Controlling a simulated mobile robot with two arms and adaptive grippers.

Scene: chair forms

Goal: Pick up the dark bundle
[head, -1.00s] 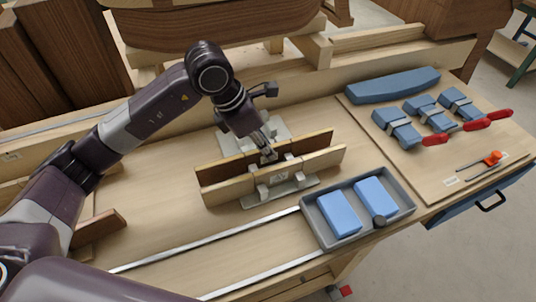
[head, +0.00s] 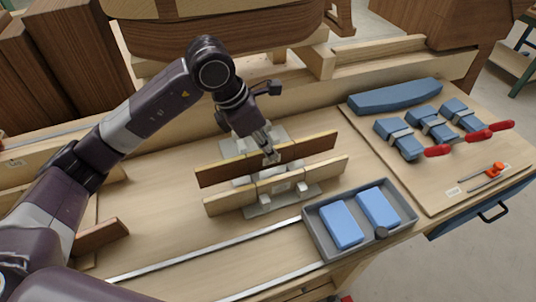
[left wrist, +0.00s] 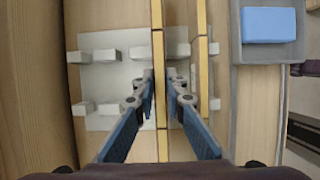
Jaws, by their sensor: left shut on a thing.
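The dark bundle (head: 225,172) is a long dark brown strip with a pale top edge. It stands on edge over the grey-white fixture (head: 258,209), behind a lighter strip (head: 232,198), with a gap between the two. My left gripper (head: 270,157) is shut on the bundle near its middle and holds it from above, slightly raised. In the left wrist view, the bundle (left wrist: 158,60) runs up between the blue-padded fingers (left wrist: 160,100), with the lighter strip (left wrist: 203,70) to its right. My right gripper is not in view.
A grey tray (head: 316,238) with two blue blocks stands front right. A board (head: 440,190) at right carries blue pieces, red-handled tools and an orange-knobbed tool.

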